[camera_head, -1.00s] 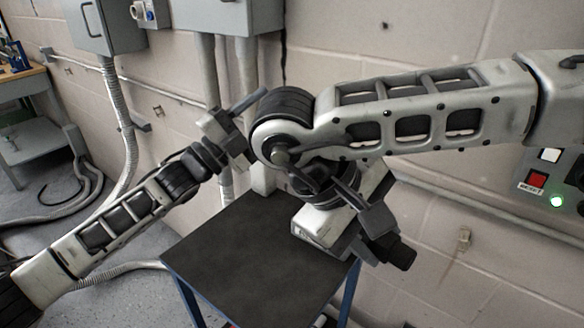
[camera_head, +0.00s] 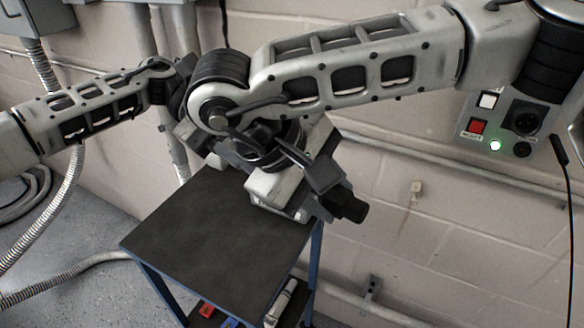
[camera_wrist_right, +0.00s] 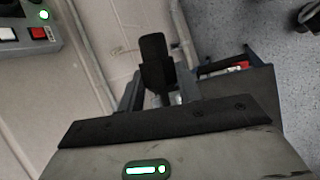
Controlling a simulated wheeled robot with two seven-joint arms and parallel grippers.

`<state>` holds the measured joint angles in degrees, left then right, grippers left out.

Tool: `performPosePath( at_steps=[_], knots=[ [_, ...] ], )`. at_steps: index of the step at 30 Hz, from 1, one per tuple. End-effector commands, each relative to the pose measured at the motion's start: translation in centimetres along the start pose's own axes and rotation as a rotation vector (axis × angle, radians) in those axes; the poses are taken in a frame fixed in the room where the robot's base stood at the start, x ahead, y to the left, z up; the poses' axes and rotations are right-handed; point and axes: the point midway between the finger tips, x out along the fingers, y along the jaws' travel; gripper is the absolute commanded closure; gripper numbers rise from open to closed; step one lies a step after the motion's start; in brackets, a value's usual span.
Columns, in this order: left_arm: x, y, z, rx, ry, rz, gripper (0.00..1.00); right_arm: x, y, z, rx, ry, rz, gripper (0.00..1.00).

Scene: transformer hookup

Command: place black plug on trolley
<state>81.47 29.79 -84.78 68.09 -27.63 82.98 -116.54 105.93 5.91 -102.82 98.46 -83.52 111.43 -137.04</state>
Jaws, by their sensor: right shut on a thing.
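The black plug (camera_head: 347,207) is held at the tip of my right gripper (camera_head: 325,185), beside the right edge of the trolley's top. In the right wrist view the plug (camera_wrist_right: 154,64) stands between the two fingers of the right gripper (camera_wrist_right: 158,88). The trolley (camera_head: 205,240) has a bare, dark flat top and blue legs; part of it shows at the right in the wrist view (camera_wrist_right: 258,88). My left gripper (camera_head: 190,135) is above the trolley's back left side, mostly hidden behind my right arm, so its jaws cannot be made out.
A wall panel (camera_head: 510,125) with a red button, a green light and a round black socket is at the right. A black cable (camera_head: 568,200) hangs beside it. Red, blue and pale items (camera_head: 280,303) lie on the trolley's lower shelf. The trolley's top is clear.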

Motion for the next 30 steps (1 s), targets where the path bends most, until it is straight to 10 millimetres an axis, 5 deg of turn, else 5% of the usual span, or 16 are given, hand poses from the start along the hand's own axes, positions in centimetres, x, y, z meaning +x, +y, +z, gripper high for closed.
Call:
performPosePath(
  at_steps=[9, 15, 28, 30],
  knots=[
    [6.2, 0.0, 0.1, -0.001, -0.003, -0.001, 0.55, 0.0, 0.0, 0.0, 0.0, 0.0, 0.001, 0.95],
    [8.7, 0.0, 0.1, -0.002, -0.003, 0.002, 0.55, 0.0, 0.0, 0.0, 0.0, 0.0, 0.0, 0.95],
    [9.6, 0.0, 0.0, -0.003, -0.002, 0.004, 0.55, 0.0, 0.0, 0.0, 0.0, 0.0, 0.0, 0.95],
    [9.6, 0.1, 0.1, -0.003, -0.002, 0.004, 0.75, 0.0, 0.0, 0.0, 0.0, 0.0, 0.0, 0.95]
  ],
)
